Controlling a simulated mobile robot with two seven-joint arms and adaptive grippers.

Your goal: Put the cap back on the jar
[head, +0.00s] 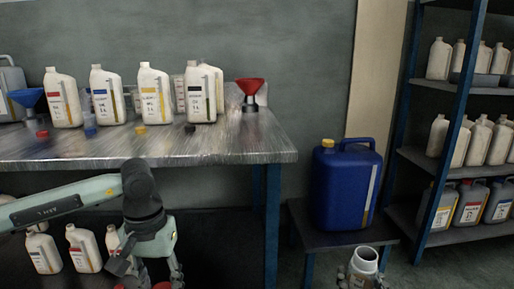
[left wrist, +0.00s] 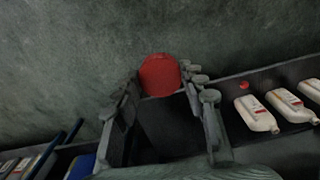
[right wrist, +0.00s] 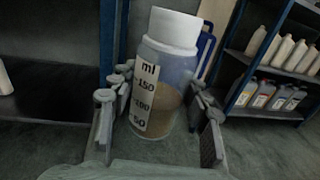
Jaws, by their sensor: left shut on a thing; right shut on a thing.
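The jar (head: 364,263) is at the bottom right of the head view, with its white open mouth facing up. In the right wrist view the jar (right wrist: 164,75) is clear, with a white neck, ml marks and brown liquid. My right gripper (right wrist: 158,122) is shut on the jar's body. My left gripper (left wrist: 160,90) is shut on a round red cap (left wrist: 159,74), held at the fingertips. In the head view the left gripper and cap (head: 162,285) are at the bottom edge, partly cut off, well left of the jar.
A metal table (head: 190,148) holds several white bottles, a red funnel (head: 251,88) and loose caps. A blue canister (head: 343,185) stands on a low stand (head: 300,226) behind the jar. Shelves with bottles (head: 443,198) are on the right.

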